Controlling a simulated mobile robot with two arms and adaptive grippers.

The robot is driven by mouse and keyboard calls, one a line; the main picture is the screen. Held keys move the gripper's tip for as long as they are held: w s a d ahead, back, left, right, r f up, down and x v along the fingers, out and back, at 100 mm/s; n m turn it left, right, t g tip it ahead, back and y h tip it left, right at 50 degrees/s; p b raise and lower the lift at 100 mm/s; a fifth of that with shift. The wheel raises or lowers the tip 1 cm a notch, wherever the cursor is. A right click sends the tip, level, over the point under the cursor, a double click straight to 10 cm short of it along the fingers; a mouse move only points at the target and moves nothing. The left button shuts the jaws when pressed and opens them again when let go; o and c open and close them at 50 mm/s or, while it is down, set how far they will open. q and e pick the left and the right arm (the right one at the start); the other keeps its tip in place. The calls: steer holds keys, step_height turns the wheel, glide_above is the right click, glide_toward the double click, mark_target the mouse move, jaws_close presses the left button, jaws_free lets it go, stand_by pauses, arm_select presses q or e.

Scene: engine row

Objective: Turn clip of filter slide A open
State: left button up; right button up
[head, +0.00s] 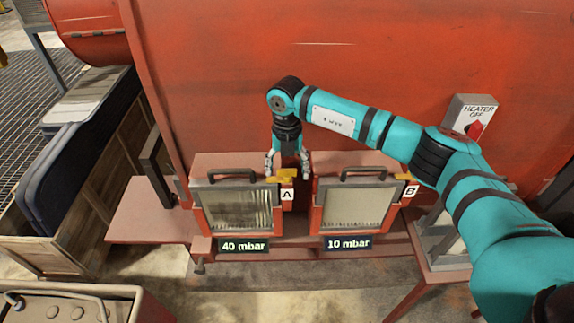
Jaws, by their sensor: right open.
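Filter slide A (236,211) is a framed panel with a black handle, standing in a red housing at the middle of the head view, with a green "40 mbar" label below. Its yellow clip (285,175) is at the upper right corner, above the "A" tag. My right gripper (287,174) points down over the clip. Its fingers are open, one on each side of the clip; I cannot tell whether they touch it. My left gripper is not in view.
Filter slide B (354,209), labelled "10 mbar", stands close on the right with its own yellow clip (404,177). A large red tank (230,80) rises behind. A heater switch box (470,117) is at right. A wooden crate (85,220) with dark panels stands left.

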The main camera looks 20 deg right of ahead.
steer(key=c, duration=1.2)
steer(key=shift+o, duration=0.2)
